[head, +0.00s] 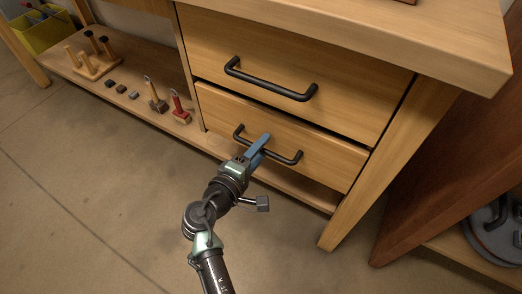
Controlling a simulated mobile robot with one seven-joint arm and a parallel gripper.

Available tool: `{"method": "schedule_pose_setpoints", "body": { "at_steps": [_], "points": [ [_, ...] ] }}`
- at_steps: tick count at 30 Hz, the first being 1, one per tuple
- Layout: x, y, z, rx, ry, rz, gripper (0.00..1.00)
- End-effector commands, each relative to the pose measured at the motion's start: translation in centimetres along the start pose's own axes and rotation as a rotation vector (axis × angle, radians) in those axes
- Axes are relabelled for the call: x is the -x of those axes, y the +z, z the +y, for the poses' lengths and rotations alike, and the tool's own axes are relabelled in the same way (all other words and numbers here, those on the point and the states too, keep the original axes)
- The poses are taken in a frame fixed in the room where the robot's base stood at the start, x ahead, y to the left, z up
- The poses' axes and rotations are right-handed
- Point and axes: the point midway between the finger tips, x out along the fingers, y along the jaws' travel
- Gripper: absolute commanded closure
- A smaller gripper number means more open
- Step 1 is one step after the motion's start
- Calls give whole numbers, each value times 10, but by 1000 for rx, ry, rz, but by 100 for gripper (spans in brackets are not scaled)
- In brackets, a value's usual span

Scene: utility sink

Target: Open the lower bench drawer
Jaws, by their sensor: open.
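The lower bench drawer (320,158) is a light wooden front with a black bar handle (285,158). A dark gap runs along its top edge; I cannot tell whether the drawer stands slightly out. My gripper (262,142) has blue fingers and is at the middle of this handle, with the fingers across the bar. It is open. The fingers hide the middle of the bar, and I cannot tell whether they touch it. The upper drawer (215,45) has a similar black handle (270,82) and looks shut.
A low wooden shelf (85,82) at left holds a peg block (97,70), small dark blocks and hammer-like tools (180,108). The benchtop (420,40) overhangs the drawers. A bench leg (385,165) and a brown panel (440,160) stand at right. The floor in front is clear.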

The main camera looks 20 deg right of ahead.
Motion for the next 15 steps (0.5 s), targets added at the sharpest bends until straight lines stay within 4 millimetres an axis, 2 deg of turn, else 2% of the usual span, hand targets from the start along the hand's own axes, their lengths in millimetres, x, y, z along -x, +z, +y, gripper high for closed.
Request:
{"method": "schedule_pose_setpoints", "body": {
  "at_steps": [8,15],
  "points": [
    [-2,0,0,1,-1,0,53],
    [-1,0,0,0,-1,0,94]
  ]
}}
